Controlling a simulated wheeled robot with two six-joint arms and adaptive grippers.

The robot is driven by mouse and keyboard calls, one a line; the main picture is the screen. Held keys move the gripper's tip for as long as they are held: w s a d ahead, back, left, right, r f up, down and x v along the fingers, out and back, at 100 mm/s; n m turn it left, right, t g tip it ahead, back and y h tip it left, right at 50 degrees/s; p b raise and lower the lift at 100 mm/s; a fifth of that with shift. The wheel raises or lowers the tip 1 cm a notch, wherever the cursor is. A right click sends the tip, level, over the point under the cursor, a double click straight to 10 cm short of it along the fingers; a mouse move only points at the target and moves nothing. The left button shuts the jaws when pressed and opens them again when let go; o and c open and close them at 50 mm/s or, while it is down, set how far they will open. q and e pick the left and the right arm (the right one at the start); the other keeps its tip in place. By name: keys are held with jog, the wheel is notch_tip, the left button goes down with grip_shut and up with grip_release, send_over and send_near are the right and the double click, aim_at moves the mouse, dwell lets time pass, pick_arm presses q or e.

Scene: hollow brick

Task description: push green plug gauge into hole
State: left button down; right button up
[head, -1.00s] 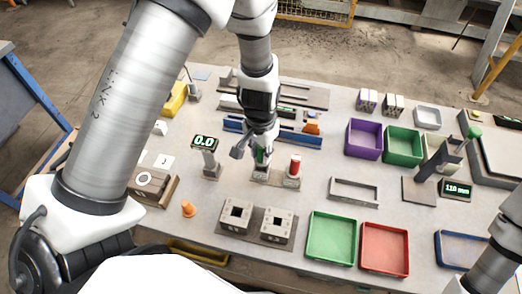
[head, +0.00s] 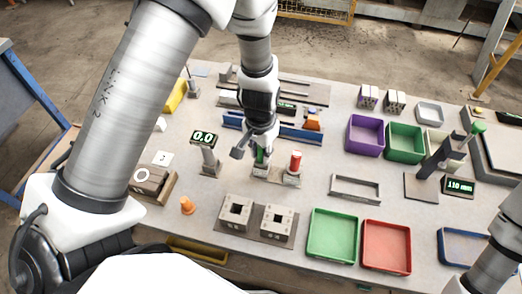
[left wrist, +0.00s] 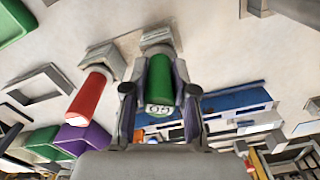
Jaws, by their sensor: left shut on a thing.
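The green plug gauge (left wrist: 160,85) is between the fingers of my left gripper (left wrist: 160,112) in the left wrist view, with "GO" lettering on its end. In the head view my left gripper (head: 260,152) is shut on the green gauge (head: 260,157), which is upright at its stand (head: 261,171). Whether it still touches the stand I cannot tell. The red plug gauge (head: 295,161) stands upright in its own stand just right of it. Two hollow bricks with square holes, a left one (head: 236,214) and a right one (head: 277,222), sit nearer on a dark plate. My right gripper is out of view.
A display reading 0.0 (head: 204,137) stands left of the gauges. Green (head: 332,236) and red (head: 386,247) trays lie right of the bricks. A grey frame (head: 356,189) lies behind the trays.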

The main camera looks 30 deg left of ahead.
pick_arm(q)
jog(key=shift+f, duration=0.3)
jog(key=c, duration=0.9)
grip_release()
jog(key=shift+o, duration=0.2)
notch_tip(320, 180, up, 12)
jog(key=shift+s+r, duration=0.1)
